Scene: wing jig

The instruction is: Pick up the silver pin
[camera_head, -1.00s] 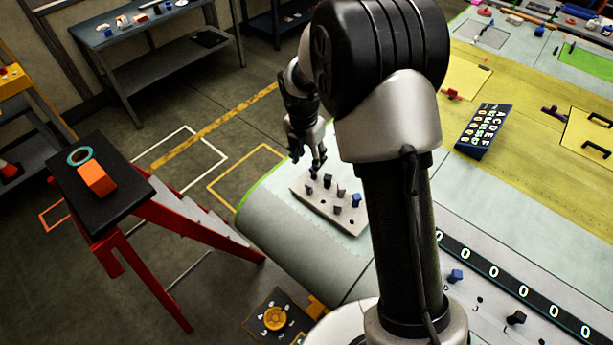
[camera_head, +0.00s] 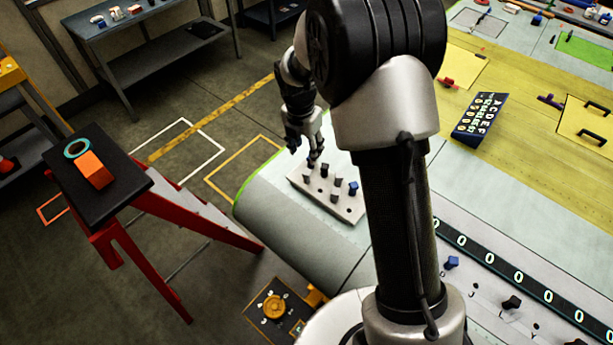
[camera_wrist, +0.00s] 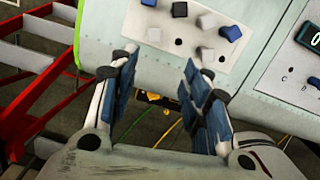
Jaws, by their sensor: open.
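A pale board (camera_head: 318,203) with several small pins stands at the near left edge of the worktop; it also shows in the wrist view (camera_wrist: 192,66). I cannot tell which is the silver pin meant. A blue pin (camera_wrist: 230,32) sits at the right. My gripper (camera_head: 314,162) is over the board's far end in the head view. In the wrist view its fingers (camera_wrist: 161,72) are apart, with nothing between them.
A red stepladder with a black top (camera_head: 120,195) stands left of the worktop, holding an orange block (camera_head: 95,170) and a teal ring (camera_head: 77,149). A dark letter panel (camera_head: 480,118) lies on the worktop. A numbered strip (camera_head: 500,268) runs at the right.

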